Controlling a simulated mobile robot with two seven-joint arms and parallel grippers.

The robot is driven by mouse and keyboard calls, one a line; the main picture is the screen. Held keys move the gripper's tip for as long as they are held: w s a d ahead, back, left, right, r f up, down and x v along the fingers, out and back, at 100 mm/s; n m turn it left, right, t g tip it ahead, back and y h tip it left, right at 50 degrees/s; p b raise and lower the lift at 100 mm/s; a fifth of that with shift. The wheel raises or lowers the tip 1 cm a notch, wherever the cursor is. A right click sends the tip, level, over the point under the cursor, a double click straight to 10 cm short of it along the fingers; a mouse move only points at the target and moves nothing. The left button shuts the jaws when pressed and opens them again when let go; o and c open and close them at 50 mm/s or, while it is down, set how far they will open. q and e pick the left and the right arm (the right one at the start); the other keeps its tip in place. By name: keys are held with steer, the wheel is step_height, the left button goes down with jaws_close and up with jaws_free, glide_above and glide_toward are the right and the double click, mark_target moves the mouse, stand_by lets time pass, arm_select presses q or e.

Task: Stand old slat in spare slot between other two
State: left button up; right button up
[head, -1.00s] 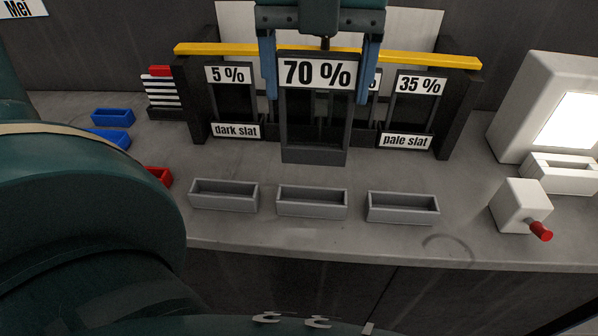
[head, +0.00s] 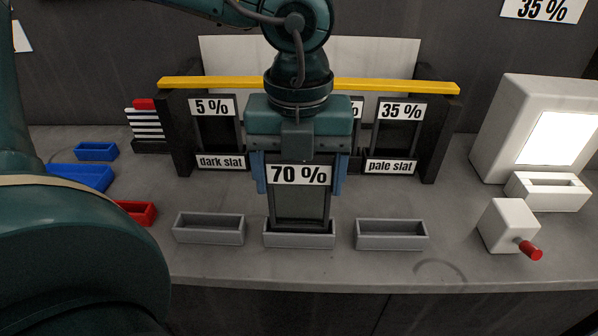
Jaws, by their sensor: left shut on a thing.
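My left gripper (head: 298,180) is shut on a dark-framed slat (head: 299,208) labelled "70 %", with blue fingers at its two sides. The slat is upright, and its lower end is at the middle grey tray (head: 299,240). I cannot tell whether it rests on the tray's bottom. The left grey tray (head: 208,230) and right grey tray (head: 391,236) look empty. Behind, a slat marked "5 %" (head: 215,130) stands over a "dark slat" label, and one marked "35 %" (head: 401,130) over a "pale slat" label. Another percent label between them is mostly hidden. My right gripper is not in view.
A yellow bar (head: 420,87) spans the dark rack. Blue bins (head: 80,178) and a red bin (head: 135,212) are at left, partly behind my arm. A white lit box (head: 540,130) and a white block with a red knob (head: 510,228) stand at right.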

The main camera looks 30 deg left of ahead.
arm_select(q)
steer(key=shift+f, duration=0.3)
steer(key=o, duration=1.3)
steer(key=shift+r, duration=0.15)
steer(key=shift+c, duration=0.2)
steer(key=shift+r+p, duration=0.3)
steer(key=shift+r, duration=0.2)
step_height(320, 180, up, 11)
steer(key=shift+r+p, duration=0.2)
steer(key=shift+p, duration=0.25)
